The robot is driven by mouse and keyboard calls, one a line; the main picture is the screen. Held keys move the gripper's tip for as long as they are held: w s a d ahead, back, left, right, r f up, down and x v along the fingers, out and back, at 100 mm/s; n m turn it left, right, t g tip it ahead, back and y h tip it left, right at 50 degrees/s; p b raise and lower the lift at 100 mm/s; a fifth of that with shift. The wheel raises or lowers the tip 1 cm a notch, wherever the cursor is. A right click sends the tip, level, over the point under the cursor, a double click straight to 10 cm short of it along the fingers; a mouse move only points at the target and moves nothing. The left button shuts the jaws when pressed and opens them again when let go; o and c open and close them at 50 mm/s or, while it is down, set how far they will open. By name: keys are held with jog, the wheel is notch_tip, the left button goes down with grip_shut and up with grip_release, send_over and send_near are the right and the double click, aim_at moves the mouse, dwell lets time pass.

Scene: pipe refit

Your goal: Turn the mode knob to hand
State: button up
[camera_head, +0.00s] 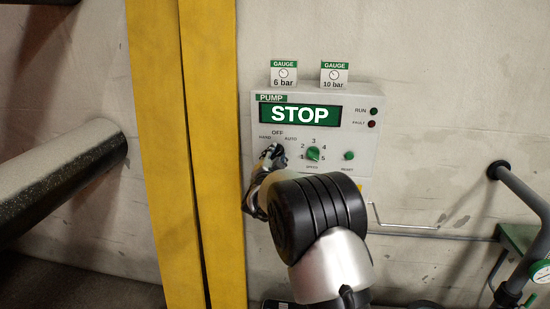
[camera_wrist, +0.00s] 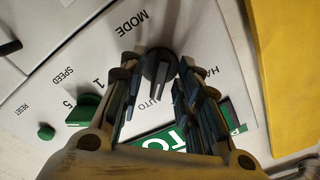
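The pump panel (camera_head: 350,185) hangs on the wall, its display reading STOP. In the wrist view the dark mode knob (camera_wrist: 160,68) shows between the fingers of my gripper (camera_wrist: 158,78). Its ridge appears to point toward the AUTO label. The HAND label is partly covered by the right finger, and OFF is hidden. My gripper is open, one finger on each side of the knob, with no clear contact visible. In the head view my gripper (camera_head: 268,158) is over the panel's lower left, below the HAND, OFF and AUTO labels, and hides the knob.
The green speed knob (camera_head: 313,154) is just right of my gripper, and a green reset button (camera_head: 349,156) lies further right. A yellow upright (camera_head: 212,150) stands close on the left. Two gauge cards (camera_head: 284,75) (camera_head: 334,75) are on top. Pipes (camera_head: 525,195) are at right.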

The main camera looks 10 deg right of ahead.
jog(key=shift+c, duration=0.3)
grip_shut()
dwell(0.3)
jog(key=n+p, duration=0.2)
jog(key=n, duration=0.3)
jog(key=shift+n+p, duration=0.85)
jog(key=shift+n, duration=1.15)
jog(key=shift+o, duration=0.3)
grip_release()
